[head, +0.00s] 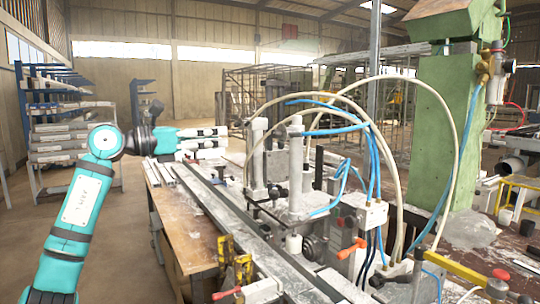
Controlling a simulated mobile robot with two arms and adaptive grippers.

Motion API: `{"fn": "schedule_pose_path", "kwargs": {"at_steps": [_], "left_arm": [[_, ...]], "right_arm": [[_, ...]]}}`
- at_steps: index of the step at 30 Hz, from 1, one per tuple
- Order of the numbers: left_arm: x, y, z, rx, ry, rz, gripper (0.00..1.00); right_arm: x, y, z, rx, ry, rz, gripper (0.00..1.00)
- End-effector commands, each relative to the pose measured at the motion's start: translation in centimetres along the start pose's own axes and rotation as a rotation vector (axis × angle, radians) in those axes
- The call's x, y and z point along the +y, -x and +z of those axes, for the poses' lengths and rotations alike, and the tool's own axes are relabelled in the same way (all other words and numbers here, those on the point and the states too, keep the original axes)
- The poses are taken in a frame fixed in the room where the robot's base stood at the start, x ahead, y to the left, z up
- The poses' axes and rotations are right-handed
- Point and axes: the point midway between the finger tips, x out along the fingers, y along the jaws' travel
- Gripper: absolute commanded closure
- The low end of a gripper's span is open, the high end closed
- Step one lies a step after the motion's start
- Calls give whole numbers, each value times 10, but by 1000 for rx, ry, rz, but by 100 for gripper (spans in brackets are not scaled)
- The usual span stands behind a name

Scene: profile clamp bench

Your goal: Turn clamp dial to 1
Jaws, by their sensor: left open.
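The clamp unit (297,180) stands on the profile bench right of centre, with upright grey cylinders and hoses. A dark round part (311,246) low on its front may be the clamp dial. Its marks are too small to read. An orange-red handle (353,249) sits to its right. My left gripper (221,139) is open and empty, its fingers pointing right. In the picture it is left of the clamp unit and above the bench's far end, apart from the round part. My right gripper is not in view.
Metal profiles (225,215) lie lengthwise on the wooden bench. Yellow clamps (232,262) and a red-tipped handle (226,293) are at the near edge. Blue and cream hoses (375,165) loop over the unit. A green column (441,150) stands right.

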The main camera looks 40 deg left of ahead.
Motion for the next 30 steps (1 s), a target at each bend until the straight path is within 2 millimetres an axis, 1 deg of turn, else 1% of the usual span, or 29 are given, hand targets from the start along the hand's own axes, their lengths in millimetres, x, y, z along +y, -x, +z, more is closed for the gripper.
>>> {"fn": "schedule_pose_path", "kwargs": {"at_steps": [1,4,6,8,11,14,24,30], "left_arm": [[2,7,-9,3,-34,9,53],[3,16,-11,5,-79,20,53],[4,17,-10,5,-94,23,53],[4,14,-8,6,-98,23,53],[4,1,-6,8,-97,22,53],[4,-19,-5,9,-96,21,53],[5,-91,-3,9,-96,21,53],[6,-116,0,1,-94,19,53]], "right_arm": [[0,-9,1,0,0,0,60],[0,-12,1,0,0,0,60],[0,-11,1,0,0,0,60],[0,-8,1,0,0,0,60],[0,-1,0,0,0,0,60],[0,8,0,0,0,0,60],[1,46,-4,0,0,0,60],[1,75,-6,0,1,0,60]]}}
